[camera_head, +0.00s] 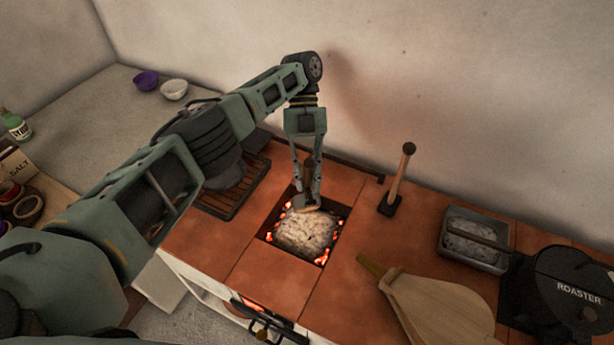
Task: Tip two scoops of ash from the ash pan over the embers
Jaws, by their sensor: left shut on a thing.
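The embers (325,257) glow orange around the edges of a square opening in the tiled hearth top. A heap of pale grey ash (305,231) covers most of the middle of them. My left gripper (307,186) is over the back of the opening, shut on what looks like a small scoop (305,203). The scoop's dark upper part is between the fingers, and its pale lower end is close above the ash; I cannot tell whether it touches. The metal ash pan (442,254) stands to the right, with grey ash (475,236) in it. My right gripper is out of view.
A black roaster (575,285) is at the right, its handle reaching across the ash pan. Bellows (440,312) lie in front of the pan. A wooden-handled tool (398,180) stands behind the opening's right side. A dark grate (232,198) lies left. Bowls (174,89) are far left.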

